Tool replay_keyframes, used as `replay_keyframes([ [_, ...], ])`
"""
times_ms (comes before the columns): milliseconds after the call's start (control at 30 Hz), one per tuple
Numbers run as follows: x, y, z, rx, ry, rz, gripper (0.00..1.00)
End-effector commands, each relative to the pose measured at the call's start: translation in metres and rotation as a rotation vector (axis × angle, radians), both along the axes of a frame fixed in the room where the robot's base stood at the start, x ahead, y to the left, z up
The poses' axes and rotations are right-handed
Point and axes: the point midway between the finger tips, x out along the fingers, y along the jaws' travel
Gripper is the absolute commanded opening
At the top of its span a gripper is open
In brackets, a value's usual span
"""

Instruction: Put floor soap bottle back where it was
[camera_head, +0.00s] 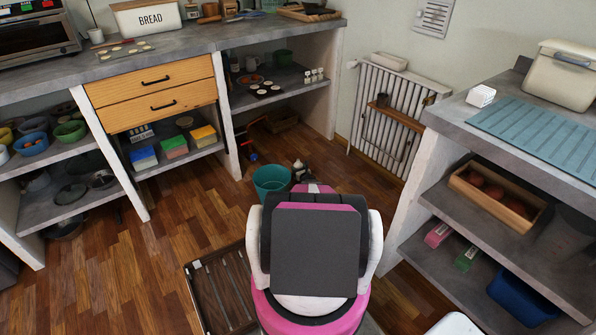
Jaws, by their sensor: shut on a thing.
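My arm (316,250), pink, white and black, rises in the lower middle and blocks the view of what lies behind it. My gripper cannot be made out; it seems hidden behind the arm. A small white and dark thing (300,170) shows just beyond the arm, beside a teal bucket (271,179) on the floor. I cannot tell whether it is the floor soap bottle. A small red and blue item (253,157) stands by the foot of the left counter, too small to identify.
The left counter (190,42) has drawers and open shelves with bowls, boxes and cups. A radiator (378,125) stands on the back wall. The right counter (455,115) has shelves with a wooden tray (463,188) and a blue bin (520,299). A dark slatted rack (222,290) lies left of my arm. Wooden floor is open at left.

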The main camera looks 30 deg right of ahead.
Motion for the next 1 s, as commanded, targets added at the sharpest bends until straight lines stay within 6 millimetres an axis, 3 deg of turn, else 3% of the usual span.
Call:
replay_keyframes([
  [100, 0.0010, -0.0006, -0.0107, 0.000, -0.002, 0.000, 0.31],
  [467, 0.0006, -0.0004, -0.0131, 0.001, -0.002, 0.000, 0.31],
  [500, 0.0005, -0.0003, -0.0140, 0.001, -0.002, 0.000, 0.67],
  [567, 0.0004, -0.0002, -0.0135, 0.001, -0.002, 0.000, 0.86],
  [1000, 0.0000, 0.0000, -0.0098, 0.000, -0.001, 0.000, 0.89],
])
